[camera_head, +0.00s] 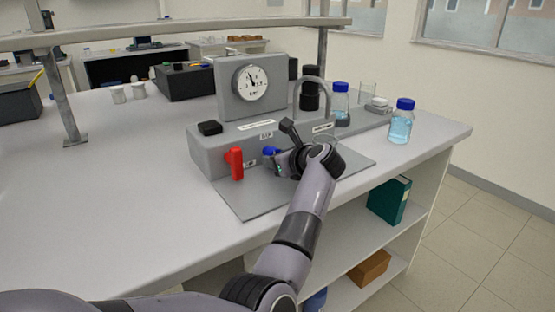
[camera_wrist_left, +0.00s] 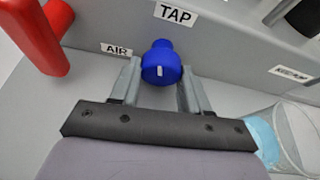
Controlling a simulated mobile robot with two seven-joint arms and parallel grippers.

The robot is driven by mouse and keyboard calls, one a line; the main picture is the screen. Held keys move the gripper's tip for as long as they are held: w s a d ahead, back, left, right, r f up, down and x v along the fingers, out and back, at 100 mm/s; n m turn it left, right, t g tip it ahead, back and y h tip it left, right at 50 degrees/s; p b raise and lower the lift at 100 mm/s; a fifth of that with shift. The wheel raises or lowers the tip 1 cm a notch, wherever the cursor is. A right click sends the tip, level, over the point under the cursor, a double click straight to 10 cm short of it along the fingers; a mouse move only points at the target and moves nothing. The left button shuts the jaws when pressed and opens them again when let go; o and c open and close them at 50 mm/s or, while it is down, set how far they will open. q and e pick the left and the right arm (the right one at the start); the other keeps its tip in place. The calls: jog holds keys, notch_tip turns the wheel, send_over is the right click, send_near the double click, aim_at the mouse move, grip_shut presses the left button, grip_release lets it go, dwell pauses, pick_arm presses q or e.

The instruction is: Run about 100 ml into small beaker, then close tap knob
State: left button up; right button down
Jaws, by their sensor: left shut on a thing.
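The blue tap knob (camera_head: 269,150) is on the front of the grey rig (camera_head: 210,150). In the left wrist view the tap knob (camera_wrist_left: 161,62) sits between the two fingers below the TAP label, with a white mark on its face. My left gripper (camera_wrist_left: 158,85) is shut on it; in the head view the gripper (camera_head: 277,158) reaches the rig front. A clear beaker (camera_wrist_left: 292,140) with light blue liquid stands to the right of the gripper, cut off by the frame edge. Its level cannot be read. In the head view my wrist mostly hides it. My right gripper is not in view.
A red handle (camera_head: 235,163) by the AIR label sticks out left of the knob. A pressure gauge (camera_head: 258,82) stands above. Blue-capped bottles (camera_head: 401,122) stand to the right. The bench front left (camera_head: 130,215) is clear.

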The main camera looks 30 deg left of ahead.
pick_arm(q)
jog(key=shift+m+g+y+b, duration=0.3)
jog(key=shift+m+g+b, duration=0.3)
jog(key=shift+m+g, duration=0.45)
jog(key=o, duration=1.1)
jog(key=shift+c, duration=0.2)
jog(key=shift+d, duration=0.15)
